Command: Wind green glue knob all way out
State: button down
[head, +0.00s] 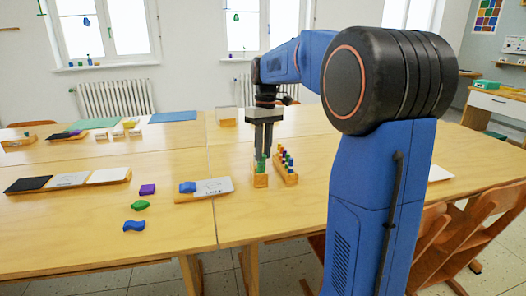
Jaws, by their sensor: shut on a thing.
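My gripper (262,150) points straight down over the middle of the table, its fingers at the top of a narrow wooden holder (261,181). The fingers are shut on a small green part at the holder's top, which I take to be the green glue knob (261,163). The fingers partly hide it, and it is too small to tell how far out it is. A second wooden holder (290,179) with several coloured pegs stands close on the right.
Left of the holders lie a tray (182,200) with a blue piece and white card, a purple block (147,189), a green piece (139,206) and a blue piece (134,225). A card tray (110,182) stands farther left. The table's near middle is clear.

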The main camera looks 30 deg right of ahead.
jog(key=m, duration=0.4)
jog(key=shift+m+y, duration=0.3)
jog(key=shift+y, duration=0.1)
jog(key=m, duration=0.5)
jog(key=shift+d+y, duration=0.1)
jog(key=shift+y, duration=0.2)
jog(key=m, duration=0.5)
jog(key=shift+t, duration=0.3)
jog(key=m, duration=0.4)
jog(key=shift+s+y, duration=0.1)
jog(key=shift+y, duration=0.2)
jog(key=shift+m+t, duration=0.3)
jog(key=c, duration=1.5)
grip_release()
jog(key=shift+c, duration=0.2)
